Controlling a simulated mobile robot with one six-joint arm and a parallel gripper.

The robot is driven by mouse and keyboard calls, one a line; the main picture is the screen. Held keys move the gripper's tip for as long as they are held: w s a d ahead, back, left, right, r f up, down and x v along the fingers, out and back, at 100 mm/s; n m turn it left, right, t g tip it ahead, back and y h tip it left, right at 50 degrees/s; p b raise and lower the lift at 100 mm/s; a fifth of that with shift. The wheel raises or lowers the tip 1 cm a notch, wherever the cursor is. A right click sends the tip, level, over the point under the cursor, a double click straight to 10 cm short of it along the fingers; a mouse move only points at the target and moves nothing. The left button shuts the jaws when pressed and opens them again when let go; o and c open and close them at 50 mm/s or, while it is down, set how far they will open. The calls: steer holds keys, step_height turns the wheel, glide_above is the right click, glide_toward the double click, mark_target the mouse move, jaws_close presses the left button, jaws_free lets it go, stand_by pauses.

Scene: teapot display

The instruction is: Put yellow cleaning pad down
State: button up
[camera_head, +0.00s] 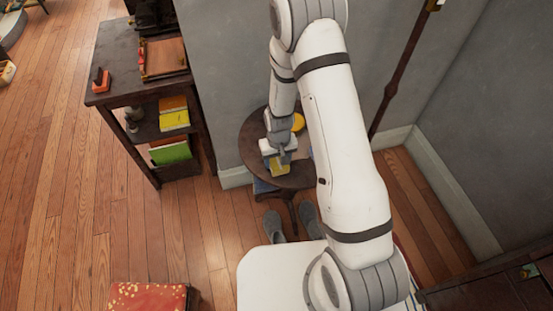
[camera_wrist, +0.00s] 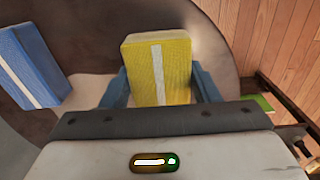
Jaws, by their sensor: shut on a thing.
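The yellow cleaning pad (camera_wrist: 158,68), a block with a white stripe, is between the two blue fingers of my gripper (camera_wrist: 160,88) in the wrist view. My gripper (camera_head: 279,162) is shut on it. In the head view the yellow pad (camera_head: 280,170) shows at the gripper's tip, over the small round dark table (camera_head: 250,140). The round tabletop also shows behind the pad in the wrist view (camera_wrist: 95,40). I cannot tell whether the pad touches the tabletop.
A blue pad with a white stripe (camera_wrist: 32,66) lies on the tabletop at left in the wrist view. A yellow round object (camera_head: 298,122) is at the table's far side. A dark shelf (camera_head: 118,70) stands left. Grey shoes (camera_head: 273,224) are on the floor below.

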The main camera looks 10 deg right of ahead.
steer(key=shift+f+b, duration=0.3)
steer(key=o, duration=1)
steer(key=shift+r, duration=0.1)
steer(key=shift+o, duration=0.2)
step_height(320, 180, up, 13)
step_height(320, 180, up, 15)
steer(key=m+t, duration=0.1)
glide_above(278, 160)
steer(key=s+d, duration=0.6)
steer(key=s, duration=0.1)
steer(key=s+d+r+m+t, duration=0.1)
steer(key=s+d+r, duration=0.3)
steer(key=s+r, duration=0.3)
steer(key=s, duration=0.4)
steer(key=shift+r+p, duration=0.15)
steer(key=shift+p, duration=0.15)
